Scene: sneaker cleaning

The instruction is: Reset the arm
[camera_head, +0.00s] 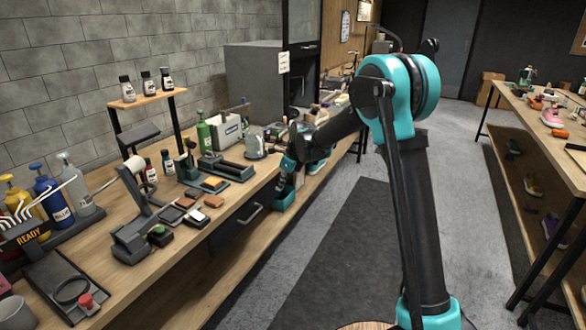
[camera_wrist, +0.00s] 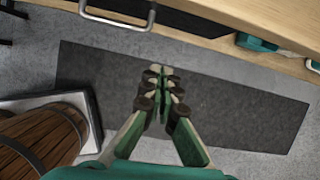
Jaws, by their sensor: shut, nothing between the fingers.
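My arm (camera_head: 412,190) rises at the right of centre in the head view, bends at a teal joint and reaches left toward the bench edge. My gripper (camera_wrist: 161,75) shows clearly in the wrist view. Its fingertips meet, with nothing held between them. Below it is the dark floor mat (camera_wrist: 230,105), with a gap of open air between. In the head view the gripper end is small and partly lost against the bench clutter, so its exact distance from the bench is hard to tell.
The long wooden workbench (camera_head: 150,283) runs along the left, with bottles, brushes and tools on it. A drawer handle (camera_head: 250,215) sticks out from its front. Another table (camera_head: 530,118) with shoes stands at the right. The dark floor mat (camera_head: 335,255) between them is clear.

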